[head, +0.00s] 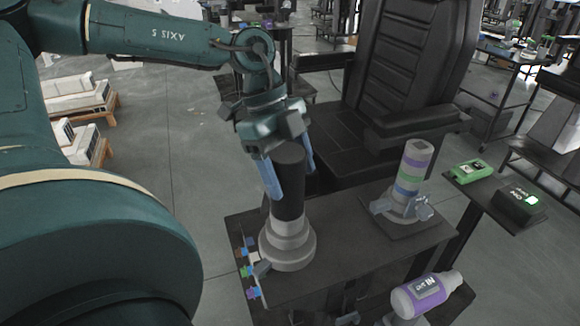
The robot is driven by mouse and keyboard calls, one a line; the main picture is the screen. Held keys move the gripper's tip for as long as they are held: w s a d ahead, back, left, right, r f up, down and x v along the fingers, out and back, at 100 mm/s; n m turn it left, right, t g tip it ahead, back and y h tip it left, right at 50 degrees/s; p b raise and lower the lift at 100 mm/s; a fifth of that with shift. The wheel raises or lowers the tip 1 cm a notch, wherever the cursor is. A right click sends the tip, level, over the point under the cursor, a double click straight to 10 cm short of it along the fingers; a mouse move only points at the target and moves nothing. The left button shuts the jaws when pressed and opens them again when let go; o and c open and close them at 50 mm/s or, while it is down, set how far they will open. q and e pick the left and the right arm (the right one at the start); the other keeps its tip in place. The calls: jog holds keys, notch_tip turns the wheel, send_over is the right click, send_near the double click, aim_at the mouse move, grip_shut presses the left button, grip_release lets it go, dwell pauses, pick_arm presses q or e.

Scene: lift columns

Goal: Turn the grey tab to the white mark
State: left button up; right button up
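A black upright column (290,185) stands on a round grey stepped base (288,245) on the dark table (345,255). A small grey tab (262,268) sticks out at the lower left of this base. Small coloured marks, including blue (250,241), green (245,271) and purple (253,293), line the table's left edge. I cannot pick out the white mark with certainty. My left gripper (289,175) points down, its two blue fingers on either side of the column's upper part. I cannot tell whether they touch it. My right gripper is not in view.
A striped column (412,170) in a grey holder stands on the table's right part. A white and purple bottle (425,293) lies in front. A green device (472,171) and a black box (519,202) sit on a side shelf. A black chair (410,70) stands behind.

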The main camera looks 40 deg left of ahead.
pick_arm(q)
jog(key=c, duration=1.1)
